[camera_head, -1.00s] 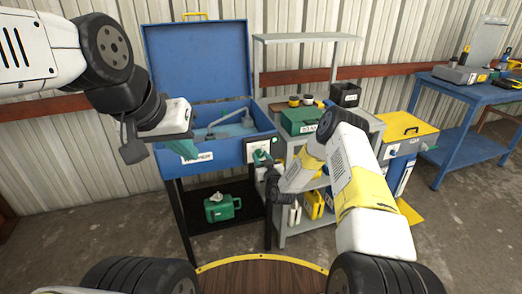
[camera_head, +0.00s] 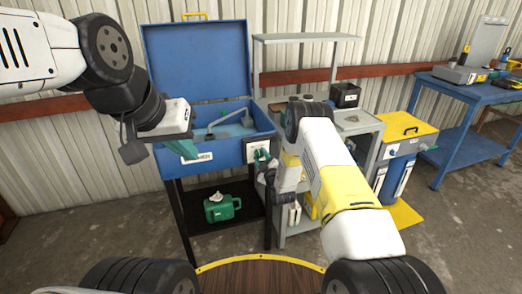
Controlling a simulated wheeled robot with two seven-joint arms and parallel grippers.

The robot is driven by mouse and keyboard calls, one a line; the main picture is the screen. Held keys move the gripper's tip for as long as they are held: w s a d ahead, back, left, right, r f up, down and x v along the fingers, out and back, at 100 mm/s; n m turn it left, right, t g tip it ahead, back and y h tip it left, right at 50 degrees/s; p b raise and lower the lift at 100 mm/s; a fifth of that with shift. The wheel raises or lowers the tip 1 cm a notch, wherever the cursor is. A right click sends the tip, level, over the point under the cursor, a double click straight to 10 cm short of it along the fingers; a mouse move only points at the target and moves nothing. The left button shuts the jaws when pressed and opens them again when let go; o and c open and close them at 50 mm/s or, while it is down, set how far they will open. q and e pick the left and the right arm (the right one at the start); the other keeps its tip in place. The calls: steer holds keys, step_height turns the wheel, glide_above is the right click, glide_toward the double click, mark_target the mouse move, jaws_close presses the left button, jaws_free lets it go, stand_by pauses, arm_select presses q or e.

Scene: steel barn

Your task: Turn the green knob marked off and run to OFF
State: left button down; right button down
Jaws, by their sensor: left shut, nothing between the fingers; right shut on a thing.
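The blue parts washer (camera_head: 228,153) stands open with its lid up. A white switch plate (camera_head: 251,147) is on the right end of its front panel. My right gripper (camera_head: 262,157) is at this plate, with its green fingers shut on the green knob. The knob is largely hidden by the fingers, and its pointer and markings are too small to read. My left gripper (camera_head: 184,150) is shut and empty, in front of the washer's left front near a white label.
A green jug (camera_head: 222,207) stands on the black shelf under the washer. A grey shelf cart (camera_head: 362,123) is close on the right, partly behind my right arm. A yellow-topped blue cabinet (camera_head: 408,134) and a blue workbench (camera_head: 461,90) stand further right.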

steer(key=shift+n, duration=2.1)
steer(key=c, duration=0.9)
jaws_free()
steer(key=shift+c, duration=0.2)
steer(key=v, duration=0.8)
steer(key=shift+w+r, duration=0.1)
